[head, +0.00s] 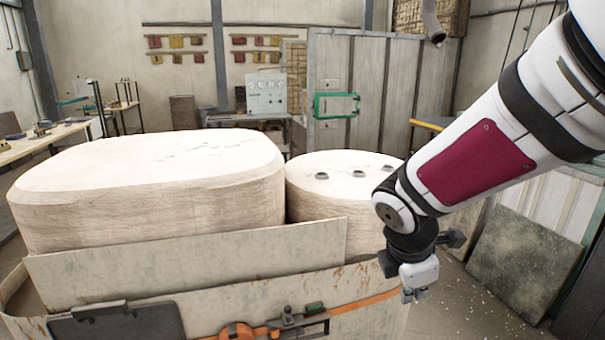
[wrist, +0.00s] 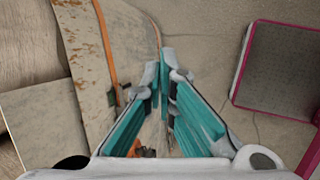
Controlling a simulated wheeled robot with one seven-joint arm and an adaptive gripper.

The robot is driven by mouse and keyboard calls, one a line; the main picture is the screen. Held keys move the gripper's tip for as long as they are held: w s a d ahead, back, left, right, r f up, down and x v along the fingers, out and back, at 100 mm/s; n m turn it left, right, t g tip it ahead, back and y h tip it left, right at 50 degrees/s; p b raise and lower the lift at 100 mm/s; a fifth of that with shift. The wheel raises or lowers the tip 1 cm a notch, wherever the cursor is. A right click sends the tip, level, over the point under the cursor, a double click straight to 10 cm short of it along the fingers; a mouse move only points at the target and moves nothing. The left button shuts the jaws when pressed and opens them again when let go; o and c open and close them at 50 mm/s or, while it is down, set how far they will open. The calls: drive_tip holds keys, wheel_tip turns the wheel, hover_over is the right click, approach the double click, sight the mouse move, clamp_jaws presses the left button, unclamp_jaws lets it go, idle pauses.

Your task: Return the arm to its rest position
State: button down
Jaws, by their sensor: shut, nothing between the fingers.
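My arm (head: 475,165) reaches in from the upper right in the head view, with its wrist bent downward. My gripper (wrist: 163,78) shows in the wrist view with its teal fingers drawn together at the tips and nothing between them. In the head view, its pale body (head: 418,275) hangs at the right end of the metal-fronted structure, where I cannot tell its fingers clearly. In the wrist view, the fingers are over the floor, beside the rusty panel.
A large pale rounded block (head: 150,185) and a smaller round one (head: 335,180) stand behind a rusty metal front (head: 240,300) with an orange strap. A speckled slab (head: 525,262) leans at the right. Bare floor (head: 455,315) shows between the front and the slab.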

drive_tip(key=s+r+m+y, duration=0.1)
drive_tip(key=s+r+m, duration=0.3)
drive_tip(key=s+m, duration=0.5)
drive_tip(key=s+r+m+y, duration=0.2)
drive_tip(key=s+r+m, duration=0.3)
drive_tip(key=s+m, duration=0.5)
drive_tip(key=shift+s+t+p, duration=0.3)
drive_tip(key=shift+s, duration=0.5)
drive_tip(key=shift+r, duration=0.1)
